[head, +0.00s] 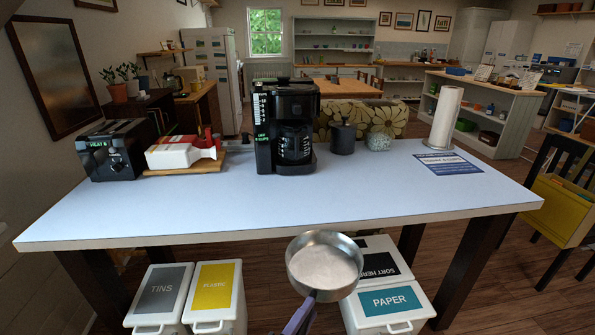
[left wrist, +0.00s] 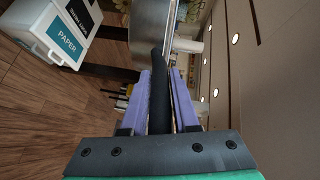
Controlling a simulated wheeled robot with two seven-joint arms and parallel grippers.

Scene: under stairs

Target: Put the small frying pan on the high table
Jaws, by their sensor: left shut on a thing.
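The small frying pan (head: 325,263) is grey metal and looks empty, seen from above in the head view. It is in front of the high table's front edge, not over its top. My left gripper (head: 300,318) is shut on its handle. In the left wrist view the dark handle (left wrist: 159,95) lies between the purple fingers of my left gripper (left wrist: 162,88), and the pan's side (left wrist: 150,25) is cut by the top edge. The high table (head: 215,207) has a pale top with a clear front strip. My right gripper is not in view.
Along the table's back stand a toaster (head: 111,150), a board with a red and white item (head: 182,155), a coffee maker (head: 287,125), a dark canister (head: 343,138), a small jar (head: 378,142) and a paper roll (head: 445,118). Several labelled bins (head: 388,305) stand below.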

